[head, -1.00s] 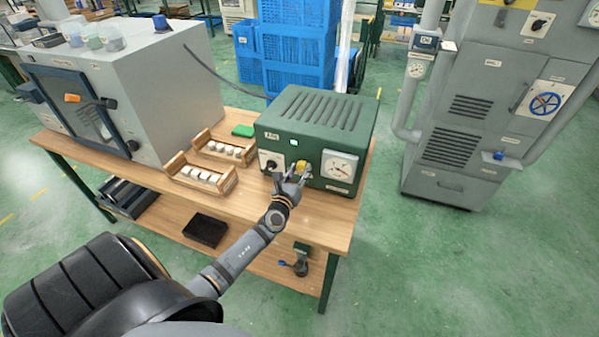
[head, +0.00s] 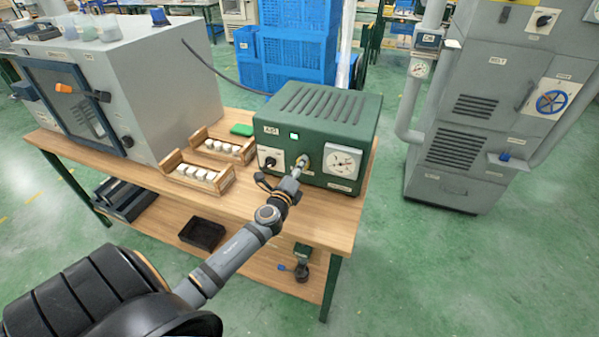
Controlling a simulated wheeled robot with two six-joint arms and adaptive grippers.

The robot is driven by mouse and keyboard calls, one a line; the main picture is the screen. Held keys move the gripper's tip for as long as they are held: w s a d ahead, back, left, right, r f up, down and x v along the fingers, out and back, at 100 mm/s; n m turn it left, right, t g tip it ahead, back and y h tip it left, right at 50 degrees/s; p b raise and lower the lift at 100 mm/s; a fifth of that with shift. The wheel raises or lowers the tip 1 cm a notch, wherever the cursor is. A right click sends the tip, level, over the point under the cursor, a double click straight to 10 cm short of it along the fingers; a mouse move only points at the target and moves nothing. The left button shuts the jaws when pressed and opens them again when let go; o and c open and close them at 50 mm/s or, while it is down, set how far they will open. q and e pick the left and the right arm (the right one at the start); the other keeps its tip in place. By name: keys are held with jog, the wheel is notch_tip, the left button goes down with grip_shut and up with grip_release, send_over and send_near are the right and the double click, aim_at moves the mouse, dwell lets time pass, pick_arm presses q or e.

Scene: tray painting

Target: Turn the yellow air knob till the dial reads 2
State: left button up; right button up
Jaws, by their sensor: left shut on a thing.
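The green air box (head: 322,130) stands on the wooden bench, with a lit green lamp (head: 294,136) on its front. My left gripper (head: 300,166) is at the front of the box, shut on the yellow air knob (head: 304,160), which it mostly hides. The white round dial (head: 343,162) is just right of the knob. Its needle and figures are too small to read. A black switch (head: 270,161) on a white plate is left of the knob. My right gripper is not in view.
Two wooden racks (head: 197,177) with white cups and a green block (head: 242,130) lie left of the box. A grey cabinet (head: 130,85) stands at the bench's left. The bench top (head: 318,215) right of my arm is clear.

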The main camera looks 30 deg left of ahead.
pick_arm(q)
jog(key=n+b, duration=0.1)
jog(key=n, duration=0.1)
jog(key=n+b, duration=0.1)
jog(key=n, duration=0.1)
jog(key=shift+f+n+b, duration=0.2)
jog(key=shift+n+b, duration=0.1)
jog(key=shift+b, duration=0.05)
dwell(0.5)
jog(key=o, duration=1.2)
jog(key=shift+r, duration=0.1)
jog(key=shift+s, duration=0.1)
jog(key=v, duration=1.2)
jog(key=shift+n, duration=0.3)
